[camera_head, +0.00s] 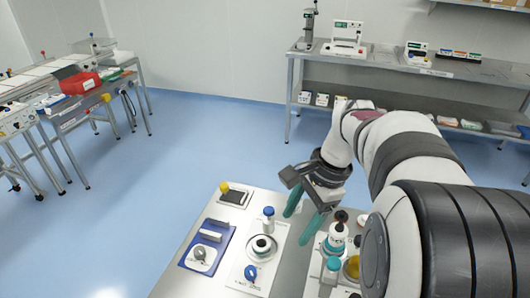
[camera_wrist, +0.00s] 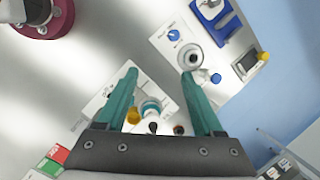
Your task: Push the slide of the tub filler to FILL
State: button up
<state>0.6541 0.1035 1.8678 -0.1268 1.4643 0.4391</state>
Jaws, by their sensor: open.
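The tub filler and its slide carry no label I can read, so I cannot tell the slide's position. One station with a white plate, a teal-ringed tub (camera_head: 333,264) and a yellow knob (camera_head: 352,267) stands at the right of the bench; in the wrist view the teal-ringed tub (camera_wrist: 151,108) shows between my fingers. My gripper (camera_head: 303,216) is open and empty, above the bench between these stations. Its teal fingers (camera_wrist: 160,74) point toward the bench.
A blue tray (camera_head: 188,262) and a small panel with a yellow knob (camera_head: 224,187) lie at the left of the metal bench. A maroon flange (camera_wrist: 45,18) shows in the wrist view. A shelf (camera_head: 440,68) and a conveyor line (camera_head: 70,95) stand far off.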

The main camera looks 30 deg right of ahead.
jog(key=d+m, duration=0.1)
jog(key=d, duration=0.3)
jog(key=d+f+m, duration=0.1)
jog(key=d+m, duration=0.1)
jog(key=d, duration=0.2)
jog(key=d+f+m, duration=0.1)
jog(key=d+m, duration=0.1)
jog(key=d, duration=0.2)
jog(key=shift+w+d+f+t, duration=0.15)
jog(key=shift+w+t, duration=0.1)
jog(key=shift+t, duration=0.15)
jog(key=s+d+f+m+t, duration=0.1)
jog(key=s+d+f+m, duration=0.15)
jog(key=d, duration=0.45)
jog(key=s+d+f+m, duration=0.2)
jog(key=s+d+m, duration=0.15)
jog(key=d, duration=0.35)
jog(key=shift+h, duration=0.3)
jog(key=x, duration=1)
jog(key=w+x, duration=0.1)
jog(key=x, duration=0.4)
jog(key=shift+d+r, duration=0.1)
jog(key=shift+d, duration=0.05)
jog(key=shift+w+f, duration=0.1)
jog(key=shift+f, duration=0.2)
grip_shut()
